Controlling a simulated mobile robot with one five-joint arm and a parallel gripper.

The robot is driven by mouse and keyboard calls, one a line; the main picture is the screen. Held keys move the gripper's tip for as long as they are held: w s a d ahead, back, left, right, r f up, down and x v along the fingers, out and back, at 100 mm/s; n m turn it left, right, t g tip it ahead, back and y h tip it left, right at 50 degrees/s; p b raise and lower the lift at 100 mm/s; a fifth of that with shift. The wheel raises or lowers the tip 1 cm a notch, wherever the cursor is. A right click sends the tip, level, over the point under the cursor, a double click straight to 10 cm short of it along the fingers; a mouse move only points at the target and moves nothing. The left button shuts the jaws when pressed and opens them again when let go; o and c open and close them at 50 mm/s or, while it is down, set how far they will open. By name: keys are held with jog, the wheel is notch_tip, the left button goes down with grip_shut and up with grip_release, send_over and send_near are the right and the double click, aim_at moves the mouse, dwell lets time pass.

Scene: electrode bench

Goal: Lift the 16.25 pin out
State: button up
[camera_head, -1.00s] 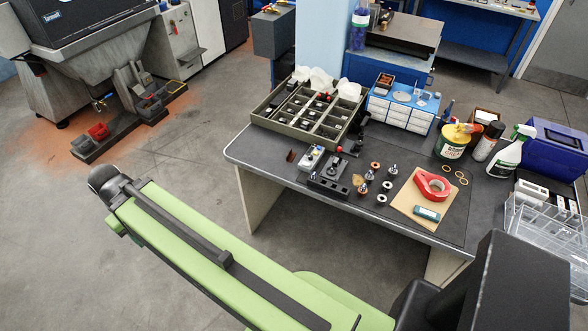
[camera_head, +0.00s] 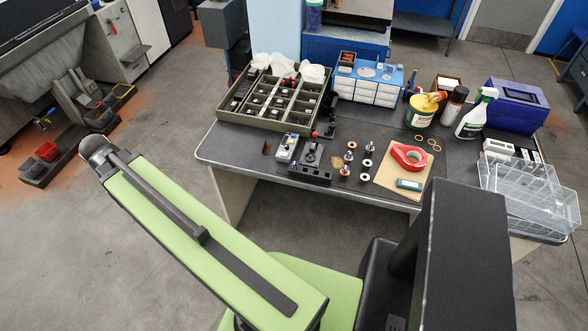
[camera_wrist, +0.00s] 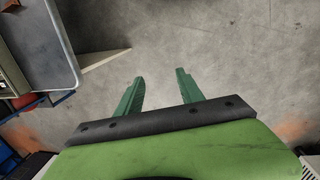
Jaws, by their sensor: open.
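My gripper (camera_wrist: 160,77) shows in the wrist view with two green fingers apart and nothing between them, over bare concrete floor. The head view does not show the fingers. In the head view, small metal pins with collars (camera_head: 349,154) and rings (camera_head: 365,177) stand or lie on the dark bench mat. A low black block (camera_head: 310,174) sits just left of them. The markings are too small to read, so I cannot tell which pin is the 16.25 one. My gripper is well away from all of them.
The wrist view shows a table corner (camera_wrist: 64,76) at upper left. The floor before the bench is clear.

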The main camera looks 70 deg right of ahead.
jog(key=s+d+n+g, duration=0.1)
jog(key=s+d, duration=0.3)
jog(key=d, duration=0.6)
jog(key=s+d+n, duration=0.1)
jog(key=s+d, duration=0.3)
jog(key=d, duration=0.6)
jog(key=n+g+h, duration=0.1)
jog(key=n+g, duration=0.1)
jog(key=n, duration=0.1)
send_near(293, 163)
jog(key=b+x, duration=0.9)
jog(key=b, duration=0.7)
jog(key=shift+s+f, duration=0.1)
jog(key=shift+f, duration=0.1)
jog(key=shift+r, duration=0.2)
jog(key=shift+c, duration=0.4)
grip_shut()
